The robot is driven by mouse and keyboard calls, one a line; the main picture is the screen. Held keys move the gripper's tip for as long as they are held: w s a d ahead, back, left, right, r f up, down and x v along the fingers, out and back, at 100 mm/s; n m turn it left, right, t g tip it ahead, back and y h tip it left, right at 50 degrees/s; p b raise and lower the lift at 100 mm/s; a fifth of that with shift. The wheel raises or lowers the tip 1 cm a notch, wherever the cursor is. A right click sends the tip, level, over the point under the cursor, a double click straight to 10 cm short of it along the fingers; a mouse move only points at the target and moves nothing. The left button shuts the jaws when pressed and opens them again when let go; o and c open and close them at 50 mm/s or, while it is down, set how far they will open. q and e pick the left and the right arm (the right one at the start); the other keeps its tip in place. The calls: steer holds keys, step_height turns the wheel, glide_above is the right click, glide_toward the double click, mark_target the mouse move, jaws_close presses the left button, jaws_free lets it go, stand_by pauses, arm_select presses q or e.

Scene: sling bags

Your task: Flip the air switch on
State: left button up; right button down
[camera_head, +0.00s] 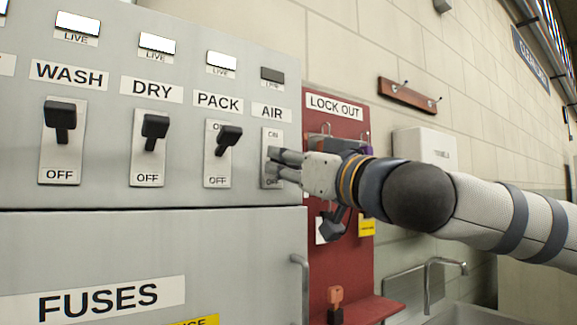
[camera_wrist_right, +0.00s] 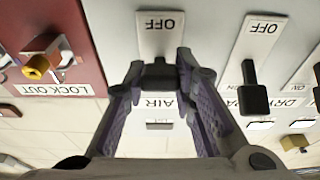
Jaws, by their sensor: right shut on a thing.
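The air switch is a pale plate (camera_head: 272,138) under the AIR label, at the right end of a row on the grey panel. Its indicator (camera_head: 272,75) is dark. My right gripper (camera_head: 274,164) reaches in from the right and covers most of the plate. In the right wrist view, which looks upside down, the two fingers of this gripper (camera_wrist_right: 162,78) are shut on the black air switch lever (camera_wrist_right: 158,76), one on each side. The OFF mark on its plate (camera_wrist_right: 160,30) is clear there. My left gripper is not in view.
The WASH (camera_head: 60,120), DRY (camera_head: 154,130) and PACK (camera_head: 227,140) switches stand to the left under lit LIVE indicators. A red LOCK OUT board (camera_head: 350,270) with hanging items is right of the panel. A FUSES door (camera_head: 150,250) with a handle (camera_head: 300,285) is below.

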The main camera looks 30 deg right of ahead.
step_height(320, 180, up, 2)
steer(key=g, duration=0.5)
steer(key=shift+r, duration=0.2)
steer(key=shift+w+r+g, duration=0.2)
steer(key=shift+r+g, duration=0.1)
steer(key=shift+g, duration=0.8)
steer(key=shift+w+r+g, duration=0.15)
steer(key=shift+r+g, duration=0.1)
steer(key=shift+g, duration=0.85)
steer(key=c, duration=1.3)
jaws_free()
steer(key=shift+w, duration=0.1)
steer(key=v, duration=1.2)
steer(key=shift+a+r, duration=0.15)
steer(key=shift+a, duration=0.1)
